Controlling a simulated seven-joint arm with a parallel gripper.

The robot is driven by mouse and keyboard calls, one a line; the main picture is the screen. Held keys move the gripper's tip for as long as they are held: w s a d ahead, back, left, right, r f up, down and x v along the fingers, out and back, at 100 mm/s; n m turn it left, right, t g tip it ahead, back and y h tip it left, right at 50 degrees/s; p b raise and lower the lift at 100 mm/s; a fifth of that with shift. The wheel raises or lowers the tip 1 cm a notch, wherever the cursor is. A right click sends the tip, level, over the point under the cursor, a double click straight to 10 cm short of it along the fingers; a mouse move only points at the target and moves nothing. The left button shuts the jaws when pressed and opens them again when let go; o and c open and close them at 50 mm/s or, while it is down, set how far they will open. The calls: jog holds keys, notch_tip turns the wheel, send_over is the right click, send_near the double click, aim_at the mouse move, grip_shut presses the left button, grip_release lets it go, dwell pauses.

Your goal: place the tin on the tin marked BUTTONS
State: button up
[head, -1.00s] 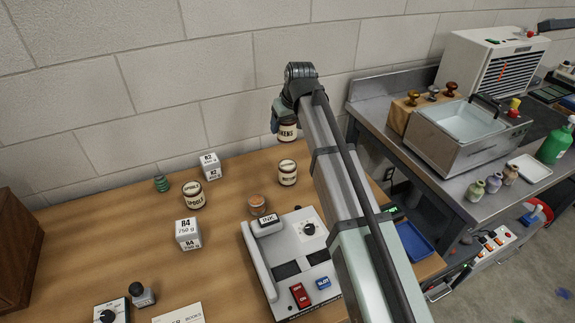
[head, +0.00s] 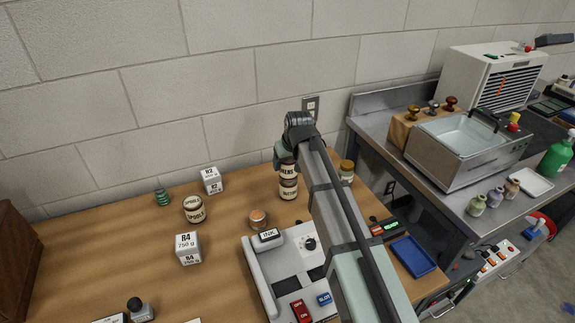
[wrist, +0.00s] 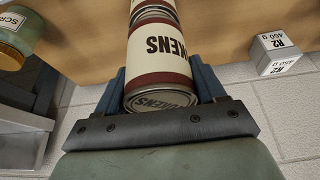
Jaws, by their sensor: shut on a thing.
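The cream tin with dark red bands, lettered "…KENS" (wrist: 165,50), is between the two fingers of my gripper (wrist: 160,88), which is shut on it. In the head view the held tin (head: 287,169) is upright and in line directly above the tin marked BUTTONS (head: 288,190), which stands on the wooden table. No gap shows between the two tins, but I cannot tell whether they touch fully. In the wrist view the top of the lower tin (wrist: 152,10) shows just beyond the held one. My gripper (head: 287,157) is partly hidden by my arm.
The INK device (head: 275,262) is in front.

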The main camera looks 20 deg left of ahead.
jog(key=shift+f, duration=0.65)
jog(key=shift+f, duration=0.1)
jog(key=o, duration=1.3)
jog(key=v, duration=1.2)
